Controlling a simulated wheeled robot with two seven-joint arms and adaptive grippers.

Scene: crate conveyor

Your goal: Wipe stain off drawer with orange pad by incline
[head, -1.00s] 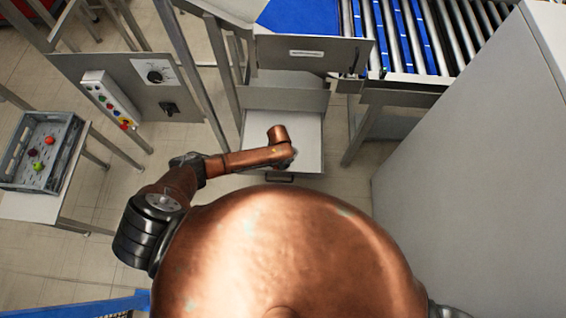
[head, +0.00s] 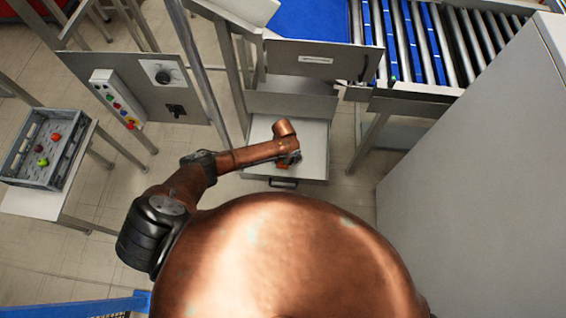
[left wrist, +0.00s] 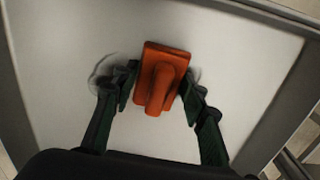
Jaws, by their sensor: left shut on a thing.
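The open drawer (head: 313,151) has a pale, flat bottom, which fills most of the left wrist view (left wrist: 70,35). My left gripper (left wrist: 159,84) is over it, its green fingers shut on the handle of the orange pad (left wrist: 163,58). A sliver of the pad also shows in the head view (head: 282,166), beneath the end of my left arm. A faint grey stain (left wrist: 103,72) curves out to the left of the pad, with a trace at its right. The pad hides what lies between. Whether the pad touches the bottom I cannot tell. My right gripper is not in view.
A grey panel (head: 322,60) and the roller conveyor (head: 455,45) stand behind the drawer. A large grey cabinet (head: 470,170) closes off the right. A control box (head: 117,97) and a crate (head: 44,150) on a side table are at the left.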

